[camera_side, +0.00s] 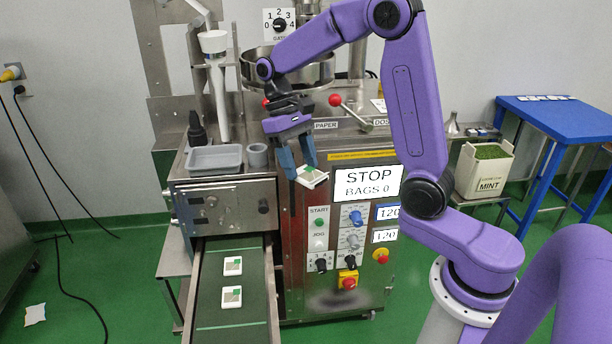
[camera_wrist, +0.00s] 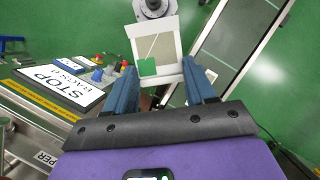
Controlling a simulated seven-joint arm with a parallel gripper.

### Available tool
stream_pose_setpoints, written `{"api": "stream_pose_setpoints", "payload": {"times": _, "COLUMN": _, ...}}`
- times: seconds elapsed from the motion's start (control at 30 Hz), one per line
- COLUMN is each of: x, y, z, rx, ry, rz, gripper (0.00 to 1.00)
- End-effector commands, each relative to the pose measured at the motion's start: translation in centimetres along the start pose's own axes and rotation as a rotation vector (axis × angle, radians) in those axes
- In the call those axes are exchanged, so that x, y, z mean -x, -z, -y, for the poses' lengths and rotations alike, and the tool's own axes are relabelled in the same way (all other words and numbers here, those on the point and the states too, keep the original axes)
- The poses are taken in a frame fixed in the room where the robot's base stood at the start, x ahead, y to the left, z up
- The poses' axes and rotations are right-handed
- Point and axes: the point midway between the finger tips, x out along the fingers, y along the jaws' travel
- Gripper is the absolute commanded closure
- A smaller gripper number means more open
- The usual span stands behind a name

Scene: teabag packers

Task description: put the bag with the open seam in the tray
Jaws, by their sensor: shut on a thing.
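My gripper (camera_side: 303,172) is shut on a white teabag (camera_side: 313,179) with a green and grey tag, held in the air in front of the machine. In the wrist view this bag (camera_wrist: 154,40) sits between the blue fingertips (camera_wrist: 160,68), with a green square and a thin pale slanting line on its face. I cannot make out its seam. Two more bags lie on the conveyor, a farther bag (camera_side: 232,266) and a nearer bag (camera_side: 231,297); their seams are too small to judge. The grey tray (camera_side: 213,168) stands on the machine's ledge, left of my gripper, and looks empty.
A small grey cup (camera_side: 257,156) stands right of the tray, and a dark bottle (camera_side: 197,130) behind its left end. A white tube (camera_side: 217,85) rises behind the tray. The conveyor (camera_side: 222,327) extends below. A white scrap (camera_side: 35,314) lies on the floor.

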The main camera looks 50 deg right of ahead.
Motion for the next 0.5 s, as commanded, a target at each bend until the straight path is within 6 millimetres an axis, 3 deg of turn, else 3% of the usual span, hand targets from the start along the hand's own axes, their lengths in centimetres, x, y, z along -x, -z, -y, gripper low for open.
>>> {"api": "stream_pose_setpoints", "payload": {"times": 0.27, "x": 1.9, "y": 4.8, "z": 0.6, "rx": -0.338, "ry": 0.142, "rz": 0.000, "gripper": 0.77}}
{"api": "stream_pose_setpoints", "payload": {"times": 0.5, "x": 4.1, "y": 10.4, "z": 1.1, "rx": -0.775, "ry": 0.325, "rz": -0.002, "gripper": 0.77}}
